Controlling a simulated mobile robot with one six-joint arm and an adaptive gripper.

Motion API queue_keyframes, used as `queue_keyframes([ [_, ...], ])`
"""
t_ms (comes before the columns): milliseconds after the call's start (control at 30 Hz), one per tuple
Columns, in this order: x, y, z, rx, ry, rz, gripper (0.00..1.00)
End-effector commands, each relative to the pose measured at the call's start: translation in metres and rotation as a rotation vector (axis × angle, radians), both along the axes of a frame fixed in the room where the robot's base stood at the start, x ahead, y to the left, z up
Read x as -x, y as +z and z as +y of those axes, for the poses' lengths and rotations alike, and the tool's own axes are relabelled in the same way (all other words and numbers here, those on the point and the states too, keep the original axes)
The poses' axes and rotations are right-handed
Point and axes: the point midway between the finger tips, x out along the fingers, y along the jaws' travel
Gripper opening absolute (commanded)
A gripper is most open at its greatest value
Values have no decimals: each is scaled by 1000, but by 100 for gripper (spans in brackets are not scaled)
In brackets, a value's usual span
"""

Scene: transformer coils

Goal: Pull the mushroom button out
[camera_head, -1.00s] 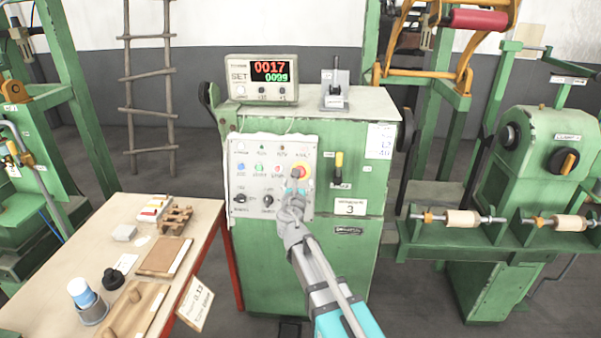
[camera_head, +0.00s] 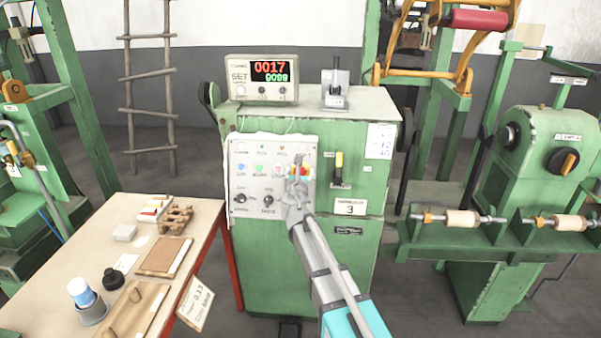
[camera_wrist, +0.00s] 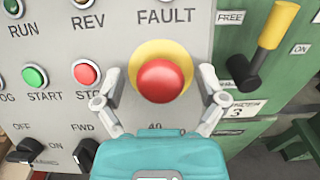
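The red mushroom button (camera_wrist: 160,81) with its yellow collar (camera_wrist: 148,51) is on the grey control panel (camera_wrist: 50,60), ahead of my gripper in the wrist view. My gripper (camera_wrist: 165,88) is open, with one finger on each side of the button. I see a gap between each finger and the red cap; whether the fingers reach its depth is unclear. In the head view my gripper (camera_head: 297,183) covers most of the button, and only a little red and yellow (camera_head: 299,169) shows.
The panel also has a green START button (camera_wrist: 35,76), a red STOP button (camera_wrist: 86,72) and black rotary switches (camera_wrist: 26,150). A yellow-tipped lever (camera_wrist: 277,25) stands right of the panel. A wooden table (camera_head: 205,235) with small parts is at the left.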

Motion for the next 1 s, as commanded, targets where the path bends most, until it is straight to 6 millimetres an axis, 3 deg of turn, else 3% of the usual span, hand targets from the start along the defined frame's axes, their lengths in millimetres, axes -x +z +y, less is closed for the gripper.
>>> queue_keyframes([
  [67, 0, 0, 0, 0, 0, 0, 69],
  [433, 0, 0, 0, 0, 0, 0, 0],
  [967, 11, 4, 0, 1, 0, 0, 0],
  [1000, 11, 4, 0, 1, 0, 0, 61],
])
